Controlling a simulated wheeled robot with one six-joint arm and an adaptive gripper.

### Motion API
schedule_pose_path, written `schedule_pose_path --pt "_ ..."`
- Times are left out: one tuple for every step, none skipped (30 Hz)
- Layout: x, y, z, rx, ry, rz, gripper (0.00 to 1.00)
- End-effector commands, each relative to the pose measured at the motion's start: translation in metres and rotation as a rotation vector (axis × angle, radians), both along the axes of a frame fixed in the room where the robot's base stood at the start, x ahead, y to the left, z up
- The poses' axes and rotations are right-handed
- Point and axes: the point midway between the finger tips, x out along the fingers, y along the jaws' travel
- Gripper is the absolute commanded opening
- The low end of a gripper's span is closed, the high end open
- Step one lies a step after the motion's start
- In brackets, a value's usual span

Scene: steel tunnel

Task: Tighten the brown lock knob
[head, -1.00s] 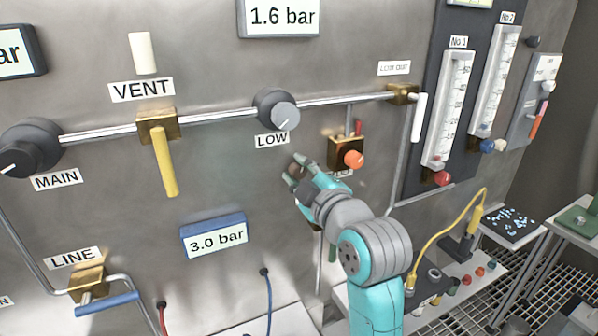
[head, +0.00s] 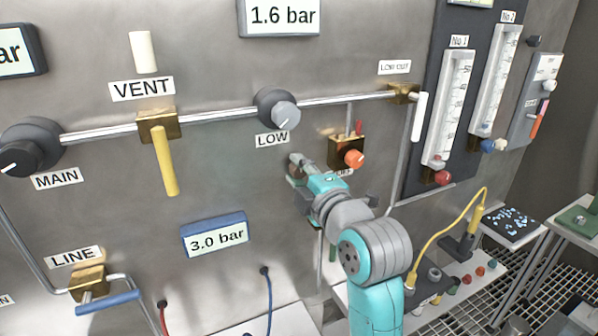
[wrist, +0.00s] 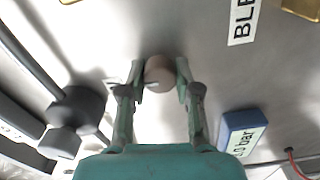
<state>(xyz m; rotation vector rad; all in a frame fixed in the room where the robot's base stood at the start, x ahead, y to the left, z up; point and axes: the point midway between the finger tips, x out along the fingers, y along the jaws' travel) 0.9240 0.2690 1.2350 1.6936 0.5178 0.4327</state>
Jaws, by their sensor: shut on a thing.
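The brown lock knob (wrist: 159,72) is a small, round, dull brown knob on the steel panel, seen between my fingertips in the wrist view. My gripper (wrist: 160,75) is shut on it, with one finger on each side. In the head view my gripper (head: 294,168) is at the panel below the LOW label and left of the brass block with the orange knob. There the fingers largely hide the brown knob.
The dark LOW knob (head: 277,108) and its pipe lie just above. A brass block with an orange knob (head: 354,158) is close on the right. The blue-framed 3.0 bar display (head: 214,235) is lower left, and the yellow VENT lever (head: 165,160) further left.

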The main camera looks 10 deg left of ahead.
Motion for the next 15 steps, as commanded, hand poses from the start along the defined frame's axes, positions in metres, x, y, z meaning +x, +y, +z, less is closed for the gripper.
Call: schedule_pose_path --pt "-0.0001 0.0004 -0.0016 -0.002 0.003 0.001 0.0" --pt "-0.0001 0.0004 -0.0016 -0.002 0.003 0.001 0.0" --pt "-0.0001 0.0004 -0.0016 -0.001 0.004 0.001 0.0" --pt "-0.0001 0.0004 -0.0016 -0.001 0.004 0.001 0.0" --pt "-0.0001 0.0004 -0.0016 -0.001 0.004 0.001 0.0" --pt "-0.0002 0.0005 -0.0015 -0.001 0.004 0.001 0.35" --pt "-0.0002 0.0005 -0.0016 -0.001 0.004 0.001 0.42" --pt "-0.0002 0.0005 -0.0015 -0.001 0.004 0.001 0.5" --pt "-0.0002 0.0004 -0.0014 -0.001 0.003 0.001 0.58" --pt "-0.0002 0.0004 -0.0012 -0.001 0.003 0.001 0.58" --pt "-0.0001 0.0004 -0.0011 -0.001 0.003 0.001 0.58" --pt "-0.0001 0.0003 -0.0011 -0.001 0.003 0.001 0.58" --pt "-0.0001 0.0003 -0.001 0.0 0.002 0.0 0.58" --pt "-0.0001 0.0003 -0.0009 0.0 0.002 0.0 0.58" --pt "-0.0001 0.0003 -0.0008 0.0 0.002 0.0 0.58"
